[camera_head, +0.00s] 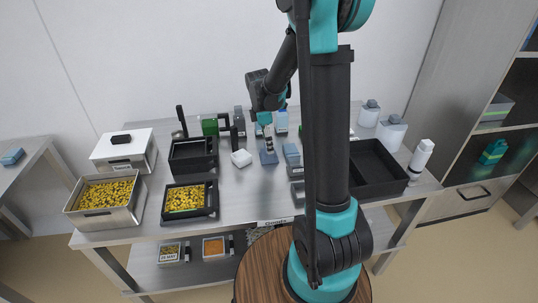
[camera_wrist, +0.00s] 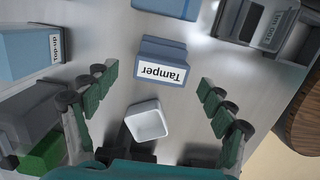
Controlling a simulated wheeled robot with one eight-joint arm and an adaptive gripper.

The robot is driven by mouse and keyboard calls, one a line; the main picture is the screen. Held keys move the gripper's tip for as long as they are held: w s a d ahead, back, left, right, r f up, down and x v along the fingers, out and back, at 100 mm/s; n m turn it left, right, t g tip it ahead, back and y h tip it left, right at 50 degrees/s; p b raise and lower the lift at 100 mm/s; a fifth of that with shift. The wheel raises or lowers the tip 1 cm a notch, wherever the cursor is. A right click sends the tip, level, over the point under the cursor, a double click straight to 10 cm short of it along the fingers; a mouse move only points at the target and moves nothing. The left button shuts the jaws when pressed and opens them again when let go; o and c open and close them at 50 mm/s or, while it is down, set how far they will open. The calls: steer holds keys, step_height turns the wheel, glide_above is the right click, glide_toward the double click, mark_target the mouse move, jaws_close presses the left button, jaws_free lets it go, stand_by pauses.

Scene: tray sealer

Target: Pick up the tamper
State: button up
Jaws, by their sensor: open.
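The tamper (camera_wrist: 163,62) is a small slate-blue block with a white label reading "Tamper", upside down in the wrist view. It lies on the grey metal table, ahead of my fingers in that view and near the middle between their lines. In the head view a blue block (camera_head: 268,158) stands just below my gripper (camera_head: 267,134) and appears to be the same one. My gripper (camera_wrist: 155,98) is open, its green-padded fingers wide apart, with nothing held. It is above the table and apart from the tamper.
A small white square piece (camera_wrist: 147,120) lies beside the tamper, nearer my gripper in the wrist view. Blue blocks (camera_head: 291,154) stand to the right in the head view. A black tray (camera_head: 190,164) is left, and a large black bin (camera_head: 398,185) is right.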

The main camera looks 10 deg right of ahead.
mark_target(266, 159)
steer(key=shift+s+d+f, duration=0.1)
steer(key=shift+d+f, duration=0.1)
steer(key=shift+f, duration=1.6)
steer(key=c, duration=1.5)
